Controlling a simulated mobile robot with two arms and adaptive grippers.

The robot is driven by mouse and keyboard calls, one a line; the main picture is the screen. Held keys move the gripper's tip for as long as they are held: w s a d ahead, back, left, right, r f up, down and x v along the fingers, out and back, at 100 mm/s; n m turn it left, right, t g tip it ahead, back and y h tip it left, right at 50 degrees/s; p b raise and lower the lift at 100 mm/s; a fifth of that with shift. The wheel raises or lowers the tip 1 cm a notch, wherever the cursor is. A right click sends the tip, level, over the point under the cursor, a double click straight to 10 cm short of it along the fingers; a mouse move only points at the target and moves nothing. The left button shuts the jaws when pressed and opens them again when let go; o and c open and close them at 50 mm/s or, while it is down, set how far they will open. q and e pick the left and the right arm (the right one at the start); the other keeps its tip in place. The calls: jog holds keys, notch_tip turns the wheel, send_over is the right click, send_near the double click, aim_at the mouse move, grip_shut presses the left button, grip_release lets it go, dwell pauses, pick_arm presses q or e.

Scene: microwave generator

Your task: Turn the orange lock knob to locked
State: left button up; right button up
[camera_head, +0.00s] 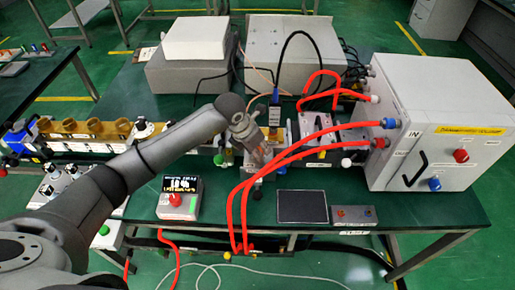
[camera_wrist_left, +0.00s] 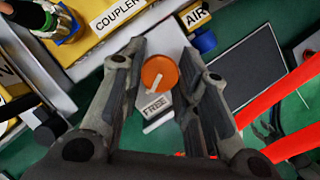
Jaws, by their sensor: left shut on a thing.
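The orange lock knob (camera_wrist_left: 160,72) is round with a white pointer line. In the left wrist view it sits between the fingertips of my left gripper (camera_wrist_left: 163,62), which is shut on it. The pointer slants down and slightly left, toward a label reading FREE (camera_wrist_left: 156,104) on a light plate below the knob. In the head view my left gripper (camera_head: 258,158) reaches down to the bench apparatus from the left, and it hides the knob there. My right gripper is in neither view.
Red hoses (camera_head: 300,146) loop close to the right of my gripper, from a white cabinet (camera_head: 440,130). A yellow block labelled COUPLER (camera_wrist_left: 110,30) is nearby. A black flat panel (camera_head: 302,206) and a display box with a red knob (camera_head: 179,199) stand in front.

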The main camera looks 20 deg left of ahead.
pick_arm(q)
jog(key=m+g+h+b, duration=0.1)
jog(key=m+b, duration=0.3)
jog(key=b, duration=0.1)
jog(key=m+g+h+b, duration=0.1)
jog(key=m+b, duration=0.2)
jog(key=b, duration=0.2)
jog(key=shift+w+a+f+m, duration=0.15)
jog(key=shift+w+f+m, duration=0.05)
jog(key=shift+m, duration=0.2)
jog(key=shift+r+m+g+b, duration=0.15)
jog(key=shift+m+g+b, duration=0.75)
jog(key=shift+m+b, duration=0.8)
jog(key=shift+m, duration=0.4)
jog(key=shift+r, duration=0.1)
jog(key=o, duration=1)
jog(key=v, duration=1.2)
jog(key=shift+w+a, duration=0.1)
jog(key=shift+a, duration=0.05)
